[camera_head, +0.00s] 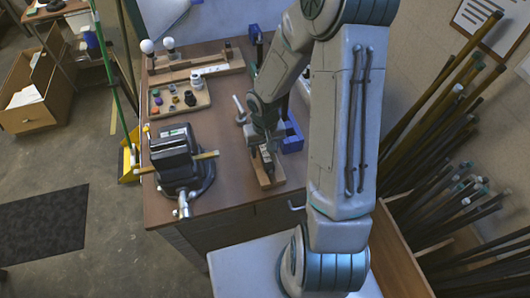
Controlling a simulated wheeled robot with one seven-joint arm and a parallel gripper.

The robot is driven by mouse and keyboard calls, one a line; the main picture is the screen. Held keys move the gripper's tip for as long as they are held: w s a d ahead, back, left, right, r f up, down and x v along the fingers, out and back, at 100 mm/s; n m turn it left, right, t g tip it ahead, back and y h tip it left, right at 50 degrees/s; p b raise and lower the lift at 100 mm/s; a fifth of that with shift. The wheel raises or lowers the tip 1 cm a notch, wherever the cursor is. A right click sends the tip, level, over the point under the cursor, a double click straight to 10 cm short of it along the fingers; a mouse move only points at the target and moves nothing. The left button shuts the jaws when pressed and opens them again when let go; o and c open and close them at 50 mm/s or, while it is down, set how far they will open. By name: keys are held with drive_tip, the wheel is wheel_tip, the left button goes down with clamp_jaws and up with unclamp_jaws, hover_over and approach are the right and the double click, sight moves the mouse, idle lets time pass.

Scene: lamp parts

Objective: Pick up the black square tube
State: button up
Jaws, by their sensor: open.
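My gripper (268,147) is over the right part of the workbench, pointing down at a small wooden holder (265,178) near the bench's front edge. A dark upright piece (267,161), which looks like the black square tube, stands at this holder, directly below or between my fingers. My gripper is open. The fingers are small and partly hidden by my arm, so I cannot tell whether they touch the piece.
A black vise (178,160) is left of the holder, with a brass-coloured strip across it. A wooden tray (198,97) of small parts and a rack with bulbs (165,72) are behind. Bare bench (222,125) lies between.

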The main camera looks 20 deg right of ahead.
drive_tip(key=c, duration=1.1)
drive_tip(key=shift+r, duration=0.15)
